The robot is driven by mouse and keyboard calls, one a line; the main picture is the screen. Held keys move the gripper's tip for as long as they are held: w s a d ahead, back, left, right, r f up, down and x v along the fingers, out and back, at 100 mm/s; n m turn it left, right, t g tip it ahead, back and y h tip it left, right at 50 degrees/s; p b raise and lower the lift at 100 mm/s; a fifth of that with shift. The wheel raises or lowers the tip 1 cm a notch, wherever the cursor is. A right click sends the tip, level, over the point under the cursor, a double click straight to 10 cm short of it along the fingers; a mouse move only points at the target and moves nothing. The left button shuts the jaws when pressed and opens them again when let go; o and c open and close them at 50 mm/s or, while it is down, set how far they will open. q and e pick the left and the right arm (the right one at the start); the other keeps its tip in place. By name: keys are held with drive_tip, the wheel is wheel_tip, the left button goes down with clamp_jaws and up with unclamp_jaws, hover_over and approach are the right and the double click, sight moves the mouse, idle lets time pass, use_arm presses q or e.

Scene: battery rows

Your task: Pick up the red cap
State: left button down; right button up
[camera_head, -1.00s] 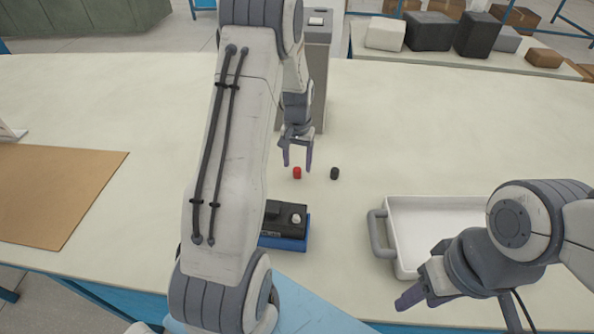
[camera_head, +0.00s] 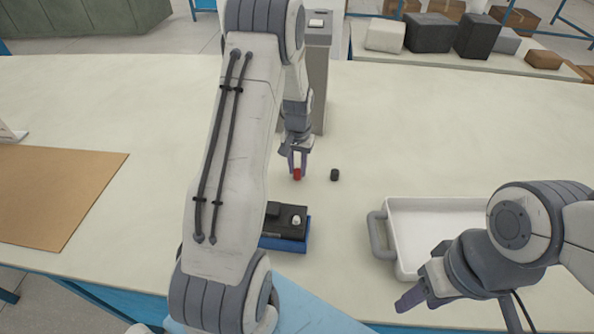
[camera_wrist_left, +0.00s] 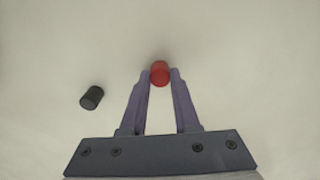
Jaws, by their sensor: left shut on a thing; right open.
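The red cap (camera_head: 297,174) is a small cylinder on the pale table, and it also shows in the left wrist view (camera_wrist_left: 159,73). My left gripper (camera_head: 298,172) points down at it with a finger on each side, shut on the cap. In the left wrist view the fingertips (camera_wrist_left: 160,75) touch its sides. I cannot tell whether the cap is clear of the table.
A black cap (camera_head: 335,174) stands just right of the red one and shows in the left wrist view (camera_wrist_left: 92,97). A black battery in a blue holder (camera_head: 287,244) sits nearer me. A white tray (camera_head: 402,255) is at right, a brown mat (camera_head: 60,190) at left.

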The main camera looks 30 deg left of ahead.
use_arm(q)
drive_tip(key=shift+r, duration=0.15)
drive_tip(key=shift+r, duration=0.25)
drive_tip(key=r, duration=0.3)
drive_tip(key=shift+w+d+r+b, duration=0.1)
drive_tip(key=shift+d+r+b, duration=0.2)
drive_tip(key=shift+d+r, duration=0.1)
drive_tip(key=d+r, duration=0.6)
drive_tip(key=d, duration=0.5)
drive_tip(key=shift+w+r+b, duration=0.25)
drive_tip(key=shift+w+b, duration=0.2)
drive_tip(key=shift+a, duration=0.2)
